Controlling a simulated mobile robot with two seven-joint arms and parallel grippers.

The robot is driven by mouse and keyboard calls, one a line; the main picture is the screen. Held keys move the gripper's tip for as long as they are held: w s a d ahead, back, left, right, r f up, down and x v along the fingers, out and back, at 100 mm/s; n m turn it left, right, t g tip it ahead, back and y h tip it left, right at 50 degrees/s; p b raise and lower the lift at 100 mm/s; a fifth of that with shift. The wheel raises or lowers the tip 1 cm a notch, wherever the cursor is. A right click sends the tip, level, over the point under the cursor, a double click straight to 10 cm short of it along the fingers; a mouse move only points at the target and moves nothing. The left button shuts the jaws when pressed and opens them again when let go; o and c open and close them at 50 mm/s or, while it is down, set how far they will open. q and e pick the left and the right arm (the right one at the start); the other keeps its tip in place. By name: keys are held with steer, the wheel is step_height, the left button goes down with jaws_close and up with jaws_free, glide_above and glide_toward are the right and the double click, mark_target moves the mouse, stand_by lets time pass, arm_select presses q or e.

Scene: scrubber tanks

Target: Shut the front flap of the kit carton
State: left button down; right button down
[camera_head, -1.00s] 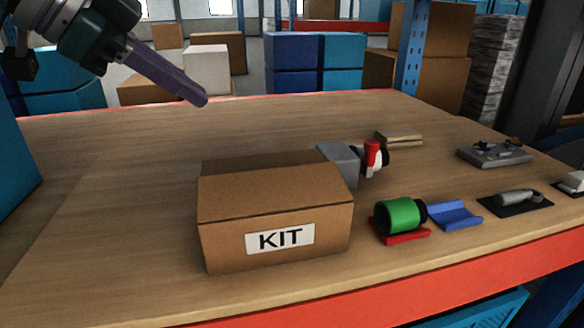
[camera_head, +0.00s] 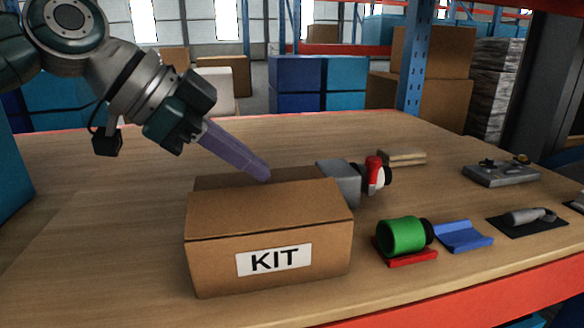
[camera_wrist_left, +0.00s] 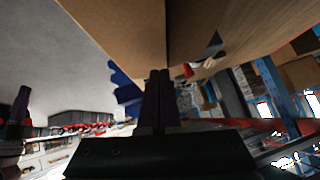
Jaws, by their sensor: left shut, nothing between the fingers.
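The kit carton (camera_head: 220,262) is a brown box with a white KIT label on its front, standing near the front of the bench. A broad light panel covers its top toward me, and a darker strip shows behind it; whether the front flap is fully down I cannot tell. My left gripper (camera_head: 264,176) comes in from the upper left, its purple fingers together and empty. Its tips are at the back edge of the top panel; contact is unclear. In the left wrist view the shut fingers (camera_wrist_left: 160,80) point at a brown surface, probably the carton.
A grey block (camera_head: 340,183) and a red-and-white item (camera_head: 376,172) are close behind the carton's right end. A green cylinder (camera_head: 402,236) on a red holder and a blue cradle (camera_head: 463,236) lie to its right. The wooden bench (camera_head: 90,230) is clear on the left.

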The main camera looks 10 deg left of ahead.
mark_target(262, 189)
arm_select(q)
steer(key=shift+w+a+f, duration=0.1)
steer(key=shift+w+f, duration=0.05)
steer(key=shift+f, duration=0.7)
steer(key=shift+w+a+f+n+g+h+b, duration=0.15)
steer(key=shift+w+f+n+g+b, duration=0.1)
steer(key=shift+f+g+b, duration=0.25)
steer(key=shift+w+f+n+g+h+b, duration=0.15)
steer(key=shift+w+f+g+b, duration=0.1)
steer(key=shift+b, duration=0.45)
steer(key=shift+w+f+b, duration=0.1)
steer(key=shift+b, duration=0.25)
steer(key=shift+g, duration=0.35)
